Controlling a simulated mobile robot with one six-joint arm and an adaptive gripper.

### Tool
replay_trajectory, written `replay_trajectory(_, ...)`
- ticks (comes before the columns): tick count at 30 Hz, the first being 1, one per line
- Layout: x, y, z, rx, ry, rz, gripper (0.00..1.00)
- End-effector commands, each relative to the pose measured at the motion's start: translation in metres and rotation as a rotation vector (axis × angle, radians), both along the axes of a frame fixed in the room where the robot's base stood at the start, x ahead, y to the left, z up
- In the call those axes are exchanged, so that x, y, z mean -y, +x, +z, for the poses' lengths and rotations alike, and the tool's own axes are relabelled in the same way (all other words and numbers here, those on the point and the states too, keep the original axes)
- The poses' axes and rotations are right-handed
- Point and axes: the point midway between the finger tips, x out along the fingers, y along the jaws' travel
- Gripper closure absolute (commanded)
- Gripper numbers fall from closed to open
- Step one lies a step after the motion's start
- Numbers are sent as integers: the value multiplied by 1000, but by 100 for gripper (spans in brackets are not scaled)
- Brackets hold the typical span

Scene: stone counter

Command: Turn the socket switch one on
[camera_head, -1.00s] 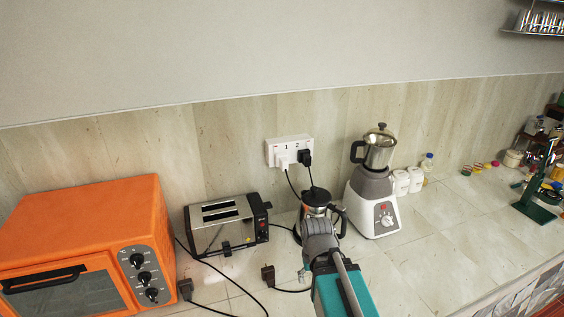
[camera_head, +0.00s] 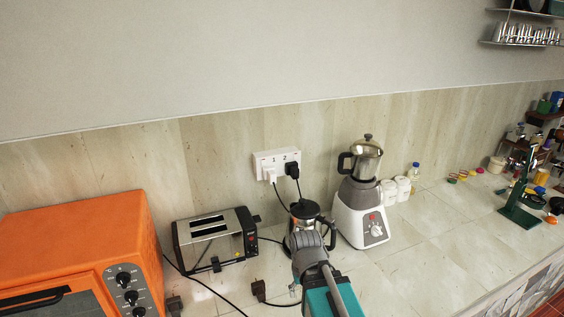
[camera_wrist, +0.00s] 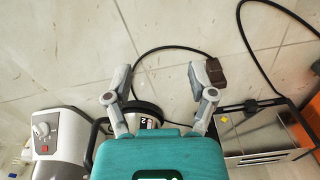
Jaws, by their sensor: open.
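The white double socket (camera_head: 262,157) is on the tiled wall behind the counter. A white plug (camera_head: 269,174) sits in its left side under switch 1, and a black plug (camera_head: 292,170) in its right side. The switch positions are too small to tell. My gripper (camera_wrist: 160,75) is open and empty in the wrist view, pointing at the counter. In the head view my gripper is low in front of the kettle, below the socket and apart from it; its fingers are mostly hidden there. The socket does not show in the wrist view.
A dark-lidded kettle (camera_head: 305,209) stands below the socket. A toaster (camera_head: 208,235) and an orange oven (camera_head: 75,235) are left; a blender (camera_head: 361,215) is right. A loose black plug (camera_head: 259,289) and cables lie on the counter. The wall above is clear.

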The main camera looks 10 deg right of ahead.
Motion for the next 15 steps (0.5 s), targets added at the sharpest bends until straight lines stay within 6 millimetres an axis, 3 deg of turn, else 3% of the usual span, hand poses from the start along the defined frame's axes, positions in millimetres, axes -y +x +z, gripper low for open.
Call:
replay_trajectory(2, 0, 1, 0, 3, 3, -5, 50)
replay_trajectory(10, -9, 16, 4, 61, 55, -101, 100)
replay_trajectory(15, -21, 38, 11, 138, 142, -250, 100)
